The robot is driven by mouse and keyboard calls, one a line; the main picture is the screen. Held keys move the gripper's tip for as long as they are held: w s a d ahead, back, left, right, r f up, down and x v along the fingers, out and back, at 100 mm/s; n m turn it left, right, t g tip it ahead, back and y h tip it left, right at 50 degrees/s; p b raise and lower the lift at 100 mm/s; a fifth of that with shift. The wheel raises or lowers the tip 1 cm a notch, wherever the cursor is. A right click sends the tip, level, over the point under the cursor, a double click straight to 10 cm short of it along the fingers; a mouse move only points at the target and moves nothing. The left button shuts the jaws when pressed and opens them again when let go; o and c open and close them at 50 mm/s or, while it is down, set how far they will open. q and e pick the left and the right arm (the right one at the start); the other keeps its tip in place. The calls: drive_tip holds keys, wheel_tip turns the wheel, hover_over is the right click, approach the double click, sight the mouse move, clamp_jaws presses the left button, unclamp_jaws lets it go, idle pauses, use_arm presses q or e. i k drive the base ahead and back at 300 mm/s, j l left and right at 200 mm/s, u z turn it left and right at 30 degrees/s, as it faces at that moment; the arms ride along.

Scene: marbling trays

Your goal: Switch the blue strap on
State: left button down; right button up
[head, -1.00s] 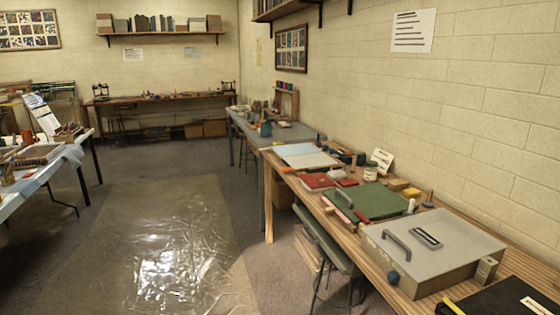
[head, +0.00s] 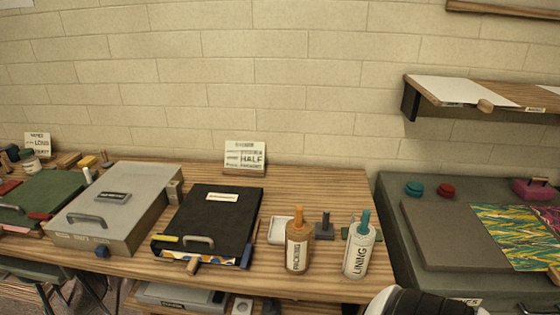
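No strap shows plainly. A small blue piece (head: 246,256) sits at the front right corner of the black portfolio (head: 222,222); it is too small to tell whether it is a strap. A yellow piece (head: 166,238) is at the portfolio's front left corner, and a handle (head: 200,240) is at its front. A dark blue knob (head: 102,251) is on the front of the grey case (head: 130,185), left of the portfolio. Neither of my grippers is in view. A white and black part at the bottom right edge appears to be my arm.
A PACKING bottle (head: 297,255) and a LINING bottle (head: 359,255) stand right of the portfolio on the wooden bench (head: 330,185). A HALF sign (head: 245,155) stands behind. A grey unit (head: 420,225) with teal and red knobs is at the right. A wall shelf (head: 480,95) hangs above it.

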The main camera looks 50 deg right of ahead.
sight(246, 254)
drive_tip(key=z, duration=1.35)
